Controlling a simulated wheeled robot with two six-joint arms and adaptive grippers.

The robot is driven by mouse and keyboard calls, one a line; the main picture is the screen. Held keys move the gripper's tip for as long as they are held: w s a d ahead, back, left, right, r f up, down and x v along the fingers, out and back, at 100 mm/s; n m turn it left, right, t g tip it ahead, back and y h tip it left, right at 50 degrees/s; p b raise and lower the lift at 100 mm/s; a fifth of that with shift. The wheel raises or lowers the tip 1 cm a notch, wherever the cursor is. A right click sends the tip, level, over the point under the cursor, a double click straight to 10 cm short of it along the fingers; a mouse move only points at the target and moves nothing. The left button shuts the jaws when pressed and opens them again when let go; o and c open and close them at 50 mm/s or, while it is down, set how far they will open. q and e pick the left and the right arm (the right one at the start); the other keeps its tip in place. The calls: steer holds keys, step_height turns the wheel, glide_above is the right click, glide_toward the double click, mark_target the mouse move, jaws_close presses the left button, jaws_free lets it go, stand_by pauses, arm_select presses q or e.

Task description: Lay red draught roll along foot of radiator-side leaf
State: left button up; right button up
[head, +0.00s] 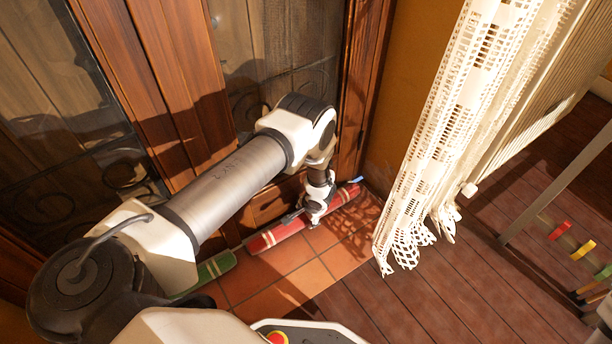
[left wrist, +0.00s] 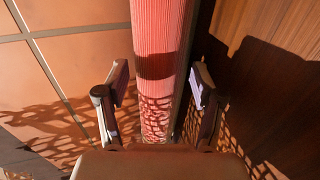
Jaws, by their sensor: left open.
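The red draught roll (head: 283,234), with pale bands, lies on the tiles along the foot of the right-hand door leaf (head: 357,95), on the radiator side. A blue tag shows at its far end. My left gripper (head: 315,212) is over the roll, pointing down. In the left wrist view, the open fingers (left wrist: 158,85) stand on either side of the red roll (left wrist: 159,30), with gaps visible beside it. The roll runs close beside the wood at the right. Part of the roll is hidden behind the gripper.
A green roll (head: 208,271) lies at the foot of the left leaf, partly hidden by my arm. A white lace curtain (head: 440,110) hangs right of the doorway, before a radiator (head: 540,90). A rack with coloured pegs (head: 583,250) stands far right. Dark floorboards between are clear.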

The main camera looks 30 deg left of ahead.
arm_select(q)
steer(key=p+v, duration=0.6)
steer(key=v, duration=0.5)
steer(key=s+d+r+n+g+h, duration=0.2)
steer(key=s+d+h, duration=0.15)
steer(key=s, duration=0.65)
steer(key=s+d+r+n+g+h, duration=0.15)
steer(key=s+d, duration=0.35)
steer(key=s, duration=0.5)
steer(key=s+a+r+n+t+y, duration=0.2)
steer(key=s+a+r, duration=0.2)
steer(key=s+r, duration=0.3)
step_height(320, 180, up, 38)
steer(key=p, duration=3.8)
steer(key=shift+d+r, duration=0.2)
steer(key=shift+w+m, duration=0.15)
steer(key=shift+m, duration=0.1)
